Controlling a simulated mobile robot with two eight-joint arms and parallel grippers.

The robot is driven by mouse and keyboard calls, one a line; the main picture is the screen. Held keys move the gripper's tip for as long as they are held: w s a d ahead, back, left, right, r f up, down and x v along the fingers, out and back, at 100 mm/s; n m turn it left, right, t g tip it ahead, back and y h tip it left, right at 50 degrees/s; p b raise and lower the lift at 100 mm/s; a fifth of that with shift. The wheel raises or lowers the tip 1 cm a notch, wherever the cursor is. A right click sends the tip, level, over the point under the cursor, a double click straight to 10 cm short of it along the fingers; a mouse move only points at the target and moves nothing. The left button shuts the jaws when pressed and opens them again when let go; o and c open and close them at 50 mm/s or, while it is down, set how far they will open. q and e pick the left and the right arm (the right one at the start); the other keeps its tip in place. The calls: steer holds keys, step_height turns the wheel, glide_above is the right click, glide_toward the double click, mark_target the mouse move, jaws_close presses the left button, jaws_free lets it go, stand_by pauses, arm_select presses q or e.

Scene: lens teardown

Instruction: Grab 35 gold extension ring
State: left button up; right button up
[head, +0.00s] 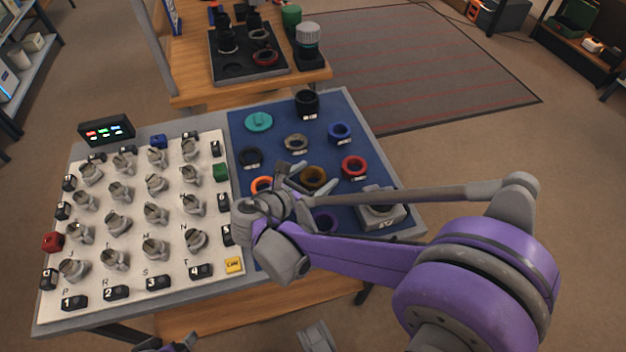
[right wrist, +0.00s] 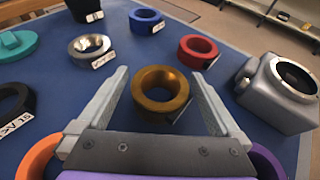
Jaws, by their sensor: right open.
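The gold extension ring (right wrist: 160,91) lies flat on the blue mat, a brownish-gold ring with a round hole and a small tag at its right side. In the head view the gold ring (head: 313,177) is just beyond my right gripper (head: 304,178). In the right wrist view my right gripper (right wrist: 160,98) is open, with one finger on each side of the ring. I see a gap between each finger and the ring, and nothing is held.
Near the gold ring are a red ring (right wrist: 198,50), a blue ring (right wrist: 146,21), a silver ring (right wrist: 91,47), a black ring (right wrist: 12,105), an orange ring (right wrist: 39,157) and a purple ring (right wrist: 266,163). A grey camera body (right wrist: 281,92) stands to the right. A knob panel (head: 139,216) fills the left side.

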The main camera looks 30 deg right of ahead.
steer(key=shift+c, duration=0.2)
steer(key=c, duration=1.2)
